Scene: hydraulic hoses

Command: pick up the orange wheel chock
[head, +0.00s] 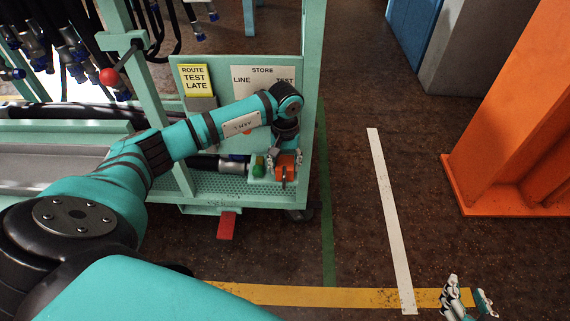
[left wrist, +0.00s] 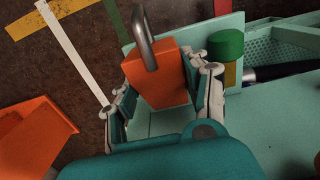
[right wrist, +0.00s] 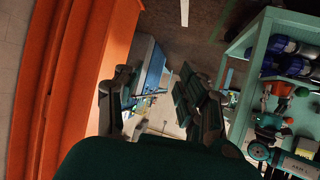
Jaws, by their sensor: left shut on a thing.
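The orange wheel chock (head: 286,172) is a small orange block with a grey metal loop handle. It is at the right front corner of the green cart, over a pale plate. My left gripper (head: 284,161) is shut on it from above. In the left wrist view the chock (left wrist: 165,88) sits between the two fingers, which press its sides, with its loop pointing away. I cannot tell whether its underside touches the plate. My right gripper (head: 468,300) is at the lower right over the floor. In the right wrist view its fingers (right wrist: 155,98) are apart and empty.
A green and yellow object (head: 259,168) stands close beside the chock. The cart's upright post (head: 309,100) rises just right of it. A red pedal (head: 227,225) sticks out below. A large orange structure (head: 520,120) stands at right. The floor between is clear.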

